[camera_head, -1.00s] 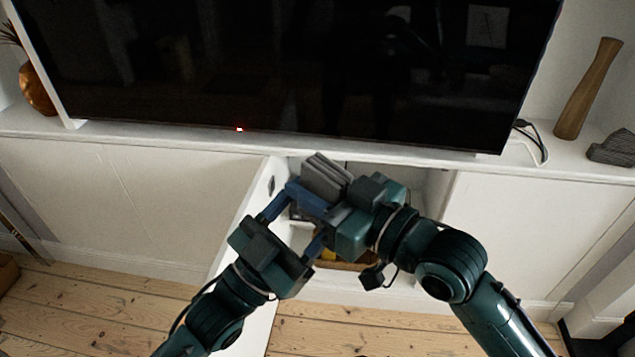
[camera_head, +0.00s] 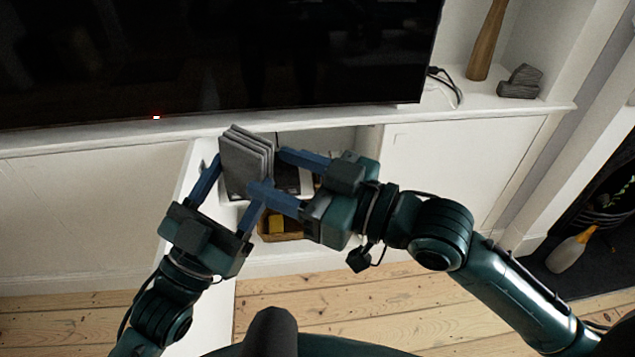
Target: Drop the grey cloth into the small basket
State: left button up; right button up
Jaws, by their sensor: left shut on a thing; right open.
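A grey cloth (camera_head: 246,160), folded in several layers, stands upright in front of the open cabinet. My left gripper (camera_head: 234,184) is shut on its lower part, one finger on each side. My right gripper (camera_head: 268,170) is open, its fingers pointing left at the cloth's right side; I cannot tell whether they touch it. A small brown basket (camera_head: 284,237) with something yellow inside sits low in the cabinet, below and right of the cloth. My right gripper and left finger partly hide it.
The cabinet's open door (camera_head: 190,185) stands at the left of the opening. Dark items (camera_head: 290,180) lie on a shelf behind my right gripper. A television (camera_head: 220,60) stands above. A grey object (camera_head: 520,82) and a wooden vase (camera_head: 487,40) stand on the right ledge.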

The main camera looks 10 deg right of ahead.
pick_arm(q)
jog(key=shift+c, duration=0.3)
pick_arm(e)
jog(key=v, duration=0.5)
pick_arm(q)
jog(key=shift+w+d+f+m+g+h, duration=1.95)
jog(key=shift+f+m+g+h, duration=0.35)
jog(key=shift+g+h, duration=0.95)
pick_arm(e)
notch_tip(320, 180, up, 8)
jog(key=w+a+n+g+y, duration=0.1)
jog(key=a+n+g+y, duration=0.1)
jog(key=n+g, duration=0.15)
pick_arm(q)
jog(key=s+a+r+n+t+y, duration=0.5)
jog(key=a+r+n+t+y, duration=0.3)
jog(key=y, duration=0.4)
jog(key=shift+s+r+t, duration=0.4)
jog(key=shift+r+t, duration=0.25)
jog(key=shift+t, duration=0.5)
pick_arm(e)
jog(key=x, duration=1.2)
jog(key=shift+g, duration=0.35)
jog(key=shift+a+f+m, duration=0.1)
jog(key=shift+f+m, duration=0.05)
jog(key=shift+m, duration=0.1)
jog(key=shift+c, duration=0.3)
